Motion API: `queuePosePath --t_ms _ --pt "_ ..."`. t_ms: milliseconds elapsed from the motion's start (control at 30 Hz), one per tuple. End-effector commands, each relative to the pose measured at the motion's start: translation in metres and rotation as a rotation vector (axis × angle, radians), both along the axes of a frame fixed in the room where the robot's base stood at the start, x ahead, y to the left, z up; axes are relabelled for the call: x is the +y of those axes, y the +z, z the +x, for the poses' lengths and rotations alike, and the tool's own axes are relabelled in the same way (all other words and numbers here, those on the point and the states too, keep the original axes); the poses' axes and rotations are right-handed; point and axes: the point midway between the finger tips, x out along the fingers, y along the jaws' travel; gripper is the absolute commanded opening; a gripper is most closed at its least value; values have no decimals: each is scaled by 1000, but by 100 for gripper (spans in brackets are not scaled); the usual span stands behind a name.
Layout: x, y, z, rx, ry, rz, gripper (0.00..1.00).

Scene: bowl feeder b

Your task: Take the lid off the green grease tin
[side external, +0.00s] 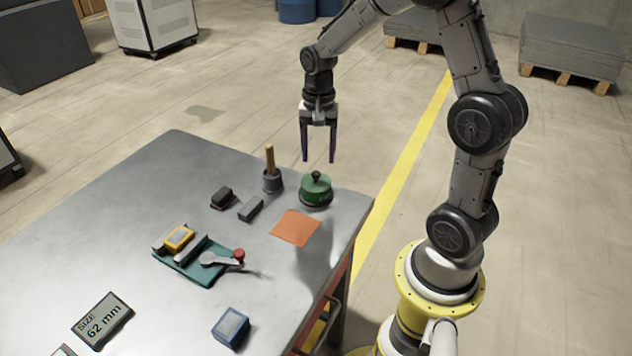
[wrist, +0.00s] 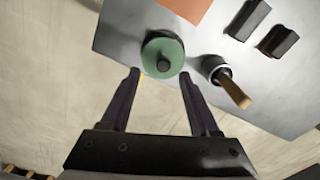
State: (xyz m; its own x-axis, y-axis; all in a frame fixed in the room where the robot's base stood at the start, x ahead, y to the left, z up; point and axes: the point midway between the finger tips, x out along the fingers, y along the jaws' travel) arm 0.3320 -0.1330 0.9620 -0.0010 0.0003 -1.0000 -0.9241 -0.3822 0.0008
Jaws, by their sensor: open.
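The green grease tin (side external: 315,194) stands upright near the far right corner of the steel table. Its green lid (side external: 316,182) with a dark round knob sits on top. In the wrist view the lid (wrist: 153,51) shows from above with the dark knob near its middle. My gripper (side external: 318,160) is open and empty, its two dark fingers pointing down, above the tin and apart from it. In the wrist view the fingertips of my gripper (wrist: 160,74) frame the near side of the tin. The tin's body is mostly hidden under the lid in the wrist view.
A dark pot with a wooden-handled tool (side external: 270,160) stands close left of the tin. Two dark blocks (side external: 222,197) (side external: 250,209) and an orange mat (side external: 295,228) lie nearby. A teal fixture (side external: 200,271) with a red-knobbed lever and a blue box (side external: 230,326) are further off.

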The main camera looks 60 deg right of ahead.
Motion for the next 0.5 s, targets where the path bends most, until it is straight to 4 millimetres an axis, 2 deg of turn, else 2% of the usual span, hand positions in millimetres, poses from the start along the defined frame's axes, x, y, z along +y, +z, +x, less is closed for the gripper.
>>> queuePosePath --t_ms 133,400,500 --pt "0 -11 2 3 0 1 62" --pt "-2 -47 7 3 1 1 62" --pt "-2 -53 7 0 1 0 62"
